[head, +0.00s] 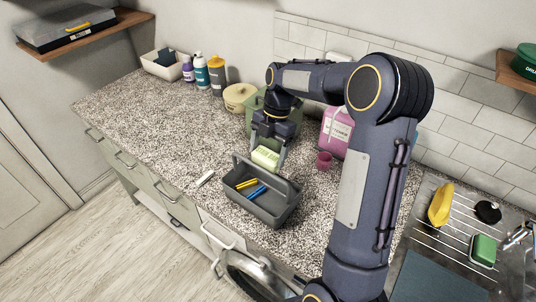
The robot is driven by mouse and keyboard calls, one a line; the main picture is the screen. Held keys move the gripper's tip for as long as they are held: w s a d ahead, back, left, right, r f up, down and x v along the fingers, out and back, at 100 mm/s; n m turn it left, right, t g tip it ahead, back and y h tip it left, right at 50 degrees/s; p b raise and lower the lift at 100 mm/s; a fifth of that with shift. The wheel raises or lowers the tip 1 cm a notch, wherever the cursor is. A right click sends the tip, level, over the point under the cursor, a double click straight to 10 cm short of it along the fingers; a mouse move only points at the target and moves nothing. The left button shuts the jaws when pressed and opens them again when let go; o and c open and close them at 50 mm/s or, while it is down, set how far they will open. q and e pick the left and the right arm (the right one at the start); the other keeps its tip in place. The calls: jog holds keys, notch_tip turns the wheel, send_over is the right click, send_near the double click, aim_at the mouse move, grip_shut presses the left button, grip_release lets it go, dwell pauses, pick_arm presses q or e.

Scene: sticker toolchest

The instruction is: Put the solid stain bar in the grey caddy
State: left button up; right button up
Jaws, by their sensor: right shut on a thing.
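The grey caddy (262,213) stands on the speckled counter near its front edge, with its handle raised at the back. Yellow and blue sticks lie inside it. My right gripper (268,158) is shut on a pale green bar (265,157), which looks like the solid stain bar. It holds the bar above the back part of the caddy. Whether the bar touches the caddy's rim or handle cannot be told. My left gripper is not in view.
A small white stick (205,178) lies left of the caddy. A green container (256,112) and cream pot (237,97) stand behind the gripper. The counter's left part is mostly clear.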

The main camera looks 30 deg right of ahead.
jog(key=shift+f, duration=0.9)
jog(key=shift+f+b, duration=2.1)
jog(key=shift+f, duration=0.5)
jog(key=o, duration=1.1)
